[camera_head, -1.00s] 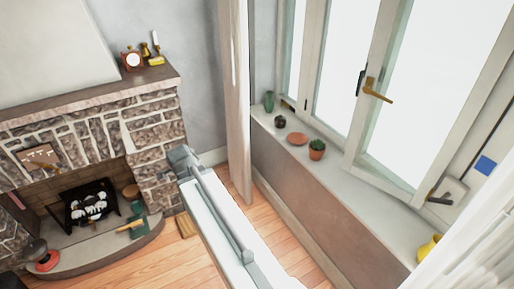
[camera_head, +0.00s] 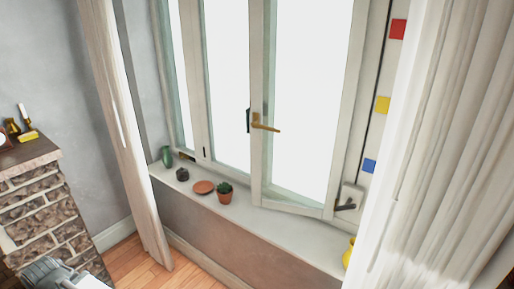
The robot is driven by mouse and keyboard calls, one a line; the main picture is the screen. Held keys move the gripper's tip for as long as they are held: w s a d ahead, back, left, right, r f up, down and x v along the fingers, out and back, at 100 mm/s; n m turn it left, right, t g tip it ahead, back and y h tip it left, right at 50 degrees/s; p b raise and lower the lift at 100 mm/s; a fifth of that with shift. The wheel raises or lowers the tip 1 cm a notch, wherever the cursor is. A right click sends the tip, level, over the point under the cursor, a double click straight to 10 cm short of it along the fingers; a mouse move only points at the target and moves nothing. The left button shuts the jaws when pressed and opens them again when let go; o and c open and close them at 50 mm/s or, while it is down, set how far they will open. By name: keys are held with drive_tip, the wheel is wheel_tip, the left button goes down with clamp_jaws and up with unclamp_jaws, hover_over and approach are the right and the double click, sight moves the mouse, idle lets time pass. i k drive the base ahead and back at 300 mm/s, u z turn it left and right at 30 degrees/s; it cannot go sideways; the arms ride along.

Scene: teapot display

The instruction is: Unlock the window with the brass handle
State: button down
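The brass handle (camera_head: 264,123) is on the stile of the tall white-framed window (camera_head: 256,60). It points to the right, roughly level, with its tip slightly lower. A dark fitting (camera_head: 248,120) sits just left of it on the frame edge. The right-hand sash (camera_head: 299,204) looks swung a little inward over the sill. A dark lever on a pale plate (camera_head: 347,201) is at the sash's lower right. Only a grey and white part of my own body shows at the bottom left; no gripper fingers are visible.
The sill (camera_head: 270,227) holds a green vase (camera_head: 167,157), a dark pot (camera_head: 182,174), a terracotta saucer (camera_head: 204,187), a potted cactus (camera_head: 225,196) and a yellow vessel (camera_head: 348,255). Curtains (camera_head: 125,140) flank the window. A stone fireplace (camera_head: 45,215) stands left. Wooden floor (camera_head: 135,268) shows below.

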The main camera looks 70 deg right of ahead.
sight(253, 124)
drive_tip(key=z, duration=0.95)
drive_tip(key=i, duration=0.95)
drive_tip(key=u, duration=0.95)
